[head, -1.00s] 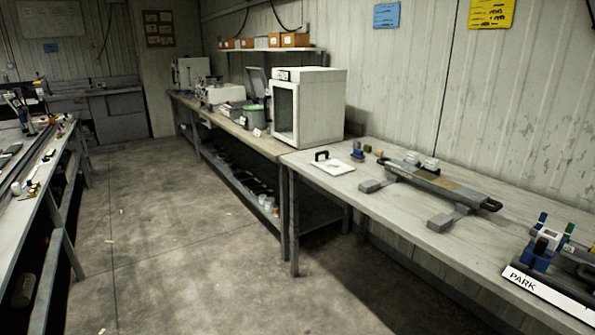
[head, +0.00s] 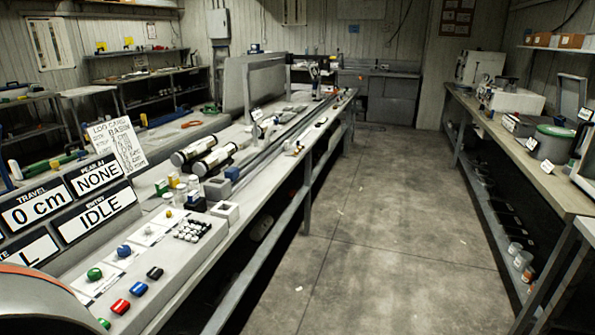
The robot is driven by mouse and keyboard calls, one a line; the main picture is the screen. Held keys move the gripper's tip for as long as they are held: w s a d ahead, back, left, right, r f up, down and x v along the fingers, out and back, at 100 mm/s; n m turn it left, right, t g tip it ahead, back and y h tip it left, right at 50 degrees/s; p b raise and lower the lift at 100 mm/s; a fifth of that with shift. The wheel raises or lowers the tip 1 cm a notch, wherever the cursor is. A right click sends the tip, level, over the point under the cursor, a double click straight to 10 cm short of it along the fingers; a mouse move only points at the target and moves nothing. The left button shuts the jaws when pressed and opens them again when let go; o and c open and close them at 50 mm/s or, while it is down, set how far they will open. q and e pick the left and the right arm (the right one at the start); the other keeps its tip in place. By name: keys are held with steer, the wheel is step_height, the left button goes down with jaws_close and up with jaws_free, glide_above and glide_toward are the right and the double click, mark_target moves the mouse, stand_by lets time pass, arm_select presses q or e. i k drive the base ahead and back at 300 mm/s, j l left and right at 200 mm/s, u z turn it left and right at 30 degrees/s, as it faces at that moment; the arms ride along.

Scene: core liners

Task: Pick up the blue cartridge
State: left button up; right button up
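Several small blue items show on the long bench at left, and I cannot tell which is the blue cartridge. A blue block (head: 138,289) lies between a red block (head: 120,306) and a black block (head: 154,273) at the near end. A round blue piece (head: 123,250) sits on a white card behind them. Neither of my grippers is in view.
The long bench (head: 330,128) carries two dark-and-white cylinders (head: 213,160) and signs, including an IDLE sign (head: 97,212). A concrete aisle (head: 390,220) is open in the middle. A second bench (head: 520,158) with a green-grey pot (head: 553,143) stands at right.

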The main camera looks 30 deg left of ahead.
mark_target(192, 197)
steer(key=i, duration=0.75)
steer(key=i+j+z, duration=0.15)
steer(key=i, duration=0.55)
steer(key=i+l+u, duration=0.15)
steer(key=i, duration=0.45)
steer(key=i+l+u, duration=0.15)
steer(key=i, duration=0.45)
steer(key=u, duration=1.6)
